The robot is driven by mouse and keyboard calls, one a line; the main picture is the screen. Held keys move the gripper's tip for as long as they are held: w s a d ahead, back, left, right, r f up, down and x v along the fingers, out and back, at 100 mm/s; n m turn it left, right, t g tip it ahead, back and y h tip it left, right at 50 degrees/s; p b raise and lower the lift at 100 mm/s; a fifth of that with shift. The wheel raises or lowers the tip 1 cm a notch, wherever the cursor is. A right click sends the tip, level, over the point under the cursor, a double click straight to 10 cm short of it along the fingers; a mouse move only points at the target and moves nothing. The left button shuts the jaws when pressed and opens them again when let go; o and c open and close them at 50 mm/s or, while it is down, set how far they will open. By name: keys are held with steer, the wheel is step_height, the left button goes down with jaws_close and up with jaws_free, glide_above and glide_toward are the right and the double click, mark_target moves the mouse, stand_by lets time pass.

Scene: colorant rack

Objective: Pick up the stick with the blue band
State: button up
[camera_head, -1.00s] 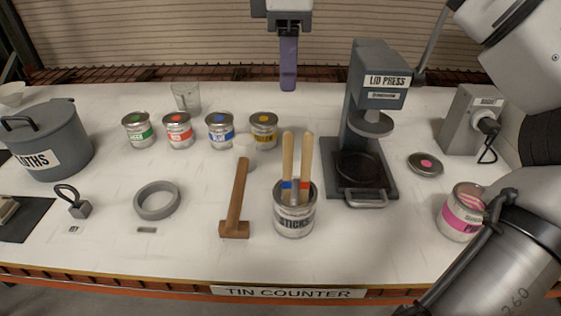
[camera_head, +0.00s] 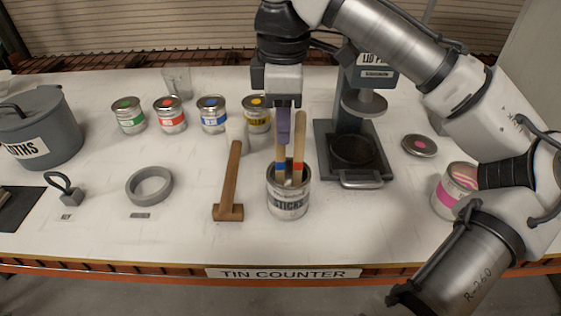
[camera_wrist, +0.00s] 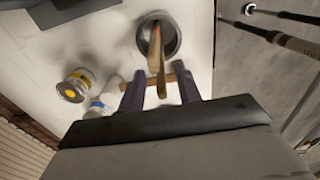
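The stick with the blue band (camera_head: 280,166) stands upright in the STICKS tin (camera_head: 288,203). A stick with a red band (camera_head: 299,148) stands just right of it. My gripper (camera_head: 284,138) points down at the top of the blue-banded stick and hides its upper end in the head view. In the wrist view my gripper (camera_wrist: 161,85) has its two purple fingers apart, with stick wood showing between them. The tin also shows in the wrist view (camera_wrist: 173,36).
A wooden mallet (camera_head: 229,185) lies just left of the tin. The lid press (camera_head: 378,76) stands close behind right, and several paint tins, including a yellow-labelled one (camera_head: 257,118), stand behind left. A pink tin (camera_head: 447,195) is at the right. The counter in front is clear.

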steer(key=shift+f, duration=0.5)
jaws_close()
